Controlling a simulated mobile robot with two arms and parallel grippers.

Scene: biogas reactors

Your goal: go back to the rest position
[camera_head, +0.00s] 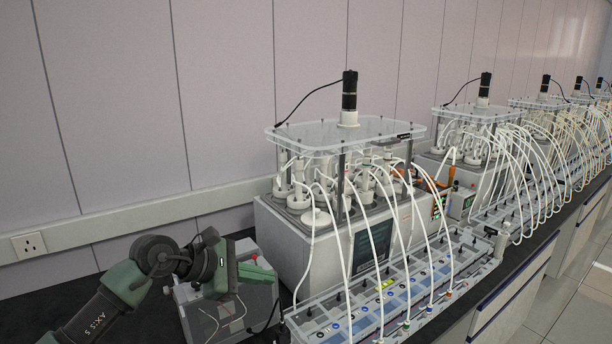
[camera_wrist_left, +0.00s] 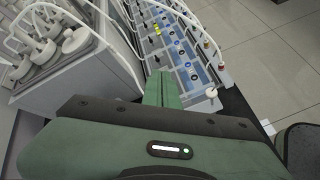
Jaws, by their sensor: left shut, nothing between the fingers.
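My left arm comes in from the lower left in the head view. My left gripper (camera_head: 257,272) is shut and empty, with its green fingers together above a grey box at the left end of the bench. The fingers point right, toward the nearest reactor unit (camera_head: 300,245), and look apart from it. In the left wrist view the shut green fingers (camera_wrist_left: 162,88) point toward the long tray with coloured markers and tubes (camera_wrist_left: 150,50). My right gripper does not show in either view.
The grey box (camera_head: 195,318) stands on the black bench beside the nearest reactor unit. White tubes arch from the reactor's bottles to the tray in front. Several similar reactor units (camera_head: 478,130) line the bench to the right. A wall socket (camera_head: 29,244) is at the left. Floor (camera_head: 575,310) is clear at the right.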

